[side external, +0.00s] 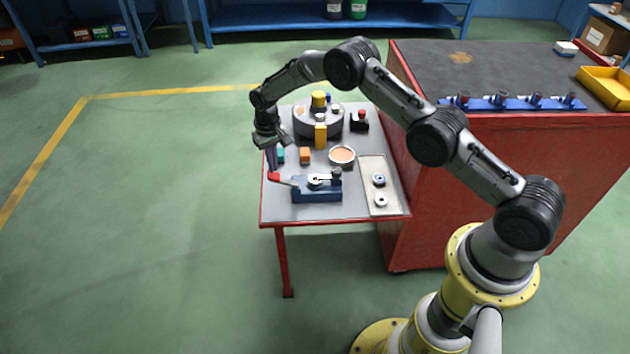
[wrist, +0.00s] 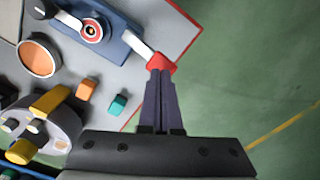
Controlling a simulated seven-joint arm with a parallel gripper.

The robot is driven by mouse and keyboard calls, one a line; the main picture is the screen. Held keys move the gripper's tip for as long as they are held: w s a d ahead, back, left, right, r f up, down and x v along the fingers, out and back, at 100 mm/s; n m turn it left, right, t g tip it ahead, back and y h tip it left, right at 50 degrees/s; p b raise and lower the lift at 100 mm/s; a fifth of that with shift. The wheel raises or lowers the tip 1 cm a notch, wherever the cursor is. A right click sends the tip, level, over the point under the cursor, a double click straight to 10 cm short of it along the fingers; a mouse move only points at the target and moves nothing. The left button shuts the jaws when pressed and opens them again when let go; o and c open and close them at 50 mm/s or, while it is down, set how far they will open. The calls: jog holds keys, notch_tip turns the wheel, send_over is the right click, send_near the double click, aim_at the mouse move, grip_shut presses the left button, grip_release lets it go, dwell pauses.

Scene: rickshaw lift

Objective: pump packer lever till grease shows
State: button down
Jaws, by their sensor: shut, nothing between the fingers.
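The packer is a blue block (side external: 315,195) at the front of the grey table, with a round white top and dark knob. It also shows at the upper left of the wrist view (wrist: 108,28). Its lever runs out to one side and ends in a red grip (side external: 274,177). My gripper (side external: 271,170) is shut with nothing between its fingers. In the wrist view the closed fingertips (wrist: 160,72) are right at the red grip (wrist: 160,62), overlapping its near edge; I cannot tell whether they touch. I cannot make out grease on the packer.
A cup of tan material (side external: 342,156), an orange block (side external: 305,156) and a teal block (side external: 281,155) sit behind the packer. A grey round fixture (side external: 306,122) stands farther back. A pale tray (side external: 368,190) with two rings lies at right. Open floor lies left.

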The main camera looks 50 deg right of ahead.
aim_at(275, 176)
jog(key=shift+f, duration=0.1)
dwell(0.4)
jog(key=shift+s+f, duration=0.1)
jog(key=shift+f, duration=2.1)
jog(key=shift+r, duration=4.4)
jog(key=shift+f, duration=2.1)
jog(key=shift+f, duration=2.25)
jog(key=shift+r, duration=4.35)
